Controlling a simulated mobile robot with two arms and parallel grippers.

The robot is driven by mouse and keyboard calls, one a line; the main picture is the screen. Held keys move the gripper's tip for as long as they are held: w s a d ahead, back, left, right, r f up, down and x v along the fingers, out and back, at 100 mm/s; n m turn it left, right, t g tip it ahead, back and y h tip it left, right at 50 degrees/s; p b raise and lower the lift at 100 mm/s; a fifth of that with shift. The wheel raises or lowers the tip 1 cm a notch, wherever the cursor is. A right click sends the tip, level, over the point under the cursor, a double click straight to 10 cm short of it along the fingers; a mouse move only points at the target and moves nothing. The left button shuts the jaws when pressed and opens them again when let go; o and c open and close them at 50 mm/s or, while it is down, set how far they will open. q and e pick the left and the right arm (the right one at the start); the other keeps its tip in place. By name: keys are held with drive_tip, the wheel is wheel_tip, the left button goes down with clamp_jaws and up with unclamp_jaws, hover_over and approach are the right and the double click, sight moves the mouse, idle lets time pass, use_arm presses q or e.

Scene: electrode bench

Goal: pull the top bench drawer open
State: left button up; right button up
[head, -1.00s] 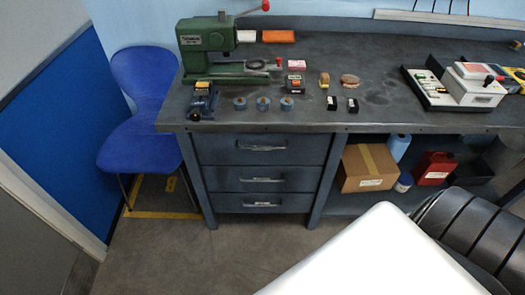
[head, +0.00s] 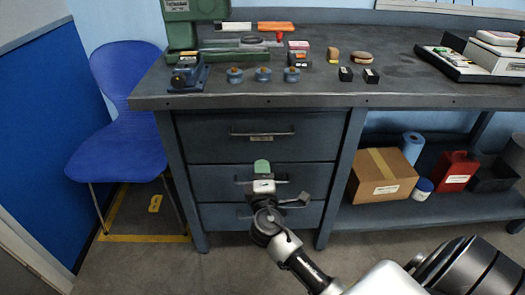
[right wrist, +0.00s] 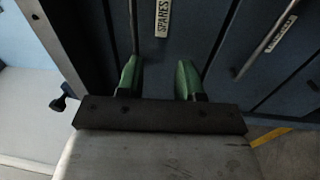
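The bench's top drawer (head: 215,137) is a dark blue front with a metal bar handle (head: 262,133) and a label below it. It looks shut. My right gripper (head: 262,172) is in front of the second drawer in the head view, below the top handle. In the right wrist view its two green fingers (right wrist: 158,80) are apart with nothing between them. A handle bar (right wrist: 134,28) runs toward the left finger, beside a "SPARES" label (right wrist: 162,18); I cannot tell whether they touch. My left gripper is out of view.
Two lower drawers (head: 215,180) sit under the top one. A blue chair (head: 120,110) stands left of the bench. A cardboard box (head: 382,175) and a red container (head: 458,170) are on the lower shelf to the right. The floor in front looks clear.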

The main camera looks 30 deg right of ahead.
sight(262, 135)
use_arm(q)
drive_tip(key=shift+v, duration=0.75)
use_arm(e)
drive_tip(key=shift+t+h, duration=0.4)
drive_tip(key=shift+h, duration=0.3)
drive_tip(key=r+x, duration=0.1)
drive_tip(key=x, duration=0.6)
drive_tip(key=r+x, duration=0.1)
drive_tip(key=x, duration=0.3)
drive_tip(key=shift+s+d+r, duration=0.1)
drive_tip(key=shift+s+r, duration=0.1)
drive_tip(key=shift+r, duration=0.15)
use_arm(q)
drive_tip(key=shift+s, duration=0.1)
use_arm(e)
drive_tip(key=shift+c, duration=0.3)
clamp_jaws()
